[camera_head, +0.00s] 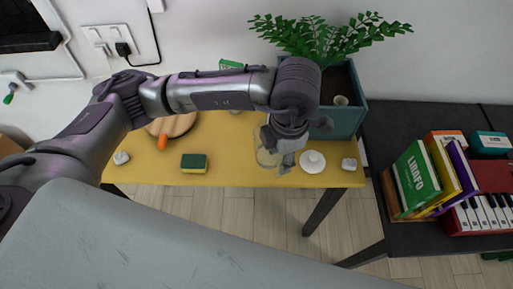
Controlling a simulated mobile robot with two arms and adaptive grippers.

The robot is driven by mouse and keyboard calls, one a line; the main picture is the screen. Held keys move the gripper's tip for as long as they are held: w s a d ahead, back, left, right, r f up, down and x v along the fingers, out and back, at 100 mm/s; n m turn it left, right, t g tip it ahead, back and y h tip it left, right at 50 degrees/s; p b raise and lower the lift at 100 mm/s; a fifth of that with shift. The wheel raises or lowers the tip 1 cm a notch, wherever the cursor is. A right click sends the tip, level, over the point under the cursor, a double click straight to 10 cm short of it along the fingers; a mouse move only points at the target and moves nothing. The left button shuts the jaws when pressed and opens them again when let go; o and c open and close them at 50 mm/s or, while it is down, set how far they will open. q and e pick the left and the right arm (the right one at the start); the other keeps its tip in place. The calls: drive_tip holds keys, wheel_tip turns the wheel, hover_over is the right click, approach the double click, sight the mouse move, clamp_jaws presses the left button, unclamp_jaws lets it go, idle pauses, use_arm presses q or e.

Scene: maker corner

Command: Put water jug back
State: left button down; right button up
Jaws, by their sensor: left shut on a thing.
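My left gripper (284,160) reaches down over the right half of the yellow table (228,165). It is shut on a clear, pale jug (265,155), whose upper part is partly hidden by the gripper and wrist. The jug is at or just above the tabletop; I cannot tell whether it touches. A round white lid-like thing with a knob (312,161) lies just right of the gripper. My right gripper is not in view.
A teal planter (347,115) with a leafy plant stands behind the gripper. A green-and-yellow sponge (194,163), an orange thing (162,141) and a round wooden board (180,125) lie to the left. A dark table (395,125) with books (416,180) stands right.

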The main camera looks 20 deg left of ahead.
use_arm(q)
drive_tip(key=n, duration=0.4)
drive_tip(key=shift+d+f, duration=0.15)
drive_tip(key=shift+f, duration=0.1)
drive_tip(key=shift+w+n, duration=0.15)
drive_tip(key=shift+n, duration=0.15)
drive_tip(key=w+a+f+p, duration=0.1)
drive_tip(key=w+f, duration=0.2)
drive_tip(key=w+a+f+p, duration=0.2)
drive_tip(key=w+f, duration=0.2)
drive_tip(key=w+a+f+p, duration=0.1)
drive_tip(key=w+f+p, duration=0.1)
drive_tip(key=w+f, duration=0.1)
drive_tip(key=shift+w+a+f, duration=0.2)
drive_tip(key=shift+a+f, duration=0.15)
drive_tip(key=shift+f, duration=0.2)
drive_tip(key=shift+f, duration=0.1)
drive_tip(key=c, duration=0.6)
unclamp_jaws()
